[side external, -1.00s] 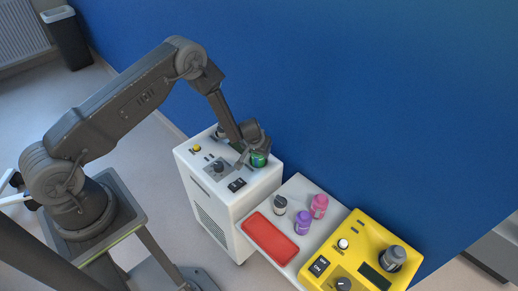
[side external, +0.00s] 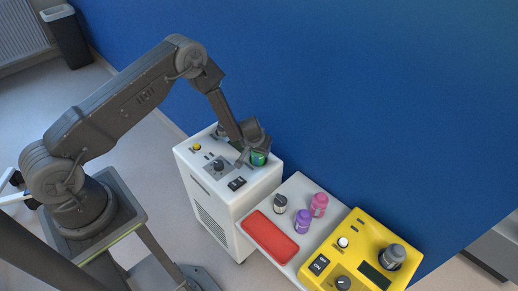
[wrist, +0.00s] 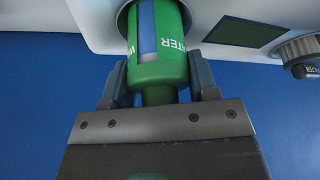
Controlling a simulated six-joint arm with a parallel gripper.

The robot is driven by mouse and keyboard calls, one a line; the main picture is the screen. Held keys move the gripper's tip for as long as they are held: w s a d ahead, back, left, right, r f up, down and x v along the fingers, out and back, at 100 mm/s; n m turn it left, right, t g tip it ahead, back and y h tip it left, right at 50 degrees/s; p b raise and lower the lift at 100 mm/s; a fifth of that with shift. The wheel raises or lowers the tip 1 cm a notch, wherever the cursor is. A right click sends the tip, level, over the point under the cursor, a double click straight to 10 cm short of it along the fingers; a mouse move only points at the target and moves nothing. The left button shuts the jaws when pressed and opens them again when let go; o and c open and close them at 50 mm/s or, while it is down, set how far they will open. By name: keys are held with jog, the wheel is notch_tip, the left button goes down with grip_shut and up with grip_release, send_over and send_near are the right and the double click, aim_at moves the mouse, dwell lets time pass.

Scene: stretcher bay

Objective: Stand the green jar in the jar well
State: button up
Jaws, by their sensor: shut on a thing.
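The green jar (side external: 259,158) is at the back right of the white machine's top (side external: 226,189). My gripper (side external: 250,160) is shut on it. In the wrist view the jar (wrist: 158,62) sits between both fingers (wrist: 158,82), with white lettering and a pale blue stripe on its side. Its far end is at a round dark-edged opening (wrist: 122,18) in the white machine, which looks like the jar well. The jar hides most of this opening, and I cannot tell how deep the jar is in it.
The white machine carries a yellow button (side external: 197,147), a dark knob (side external: 218,165) and a black switch (side external: 236,184). To the right, a shelf holds a red tray (side external: 270,237) and black (side external: 280,203), purple (side external: 303,221) and pink (side external: 319,204) jars. A yellow machine (side external: 345,258) stands beyond. The blue wall (side external: 350,90) is close behind.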

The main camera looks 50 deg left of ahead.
jog(key=shift+f, duration=0.6)
jog(key=o, duration=0.7)
jog(key=shift+o, duration=0.2)
jog(key=v, duration=1.1)
jog(key=shift+d, duration=0.1)
dwell(0.4)
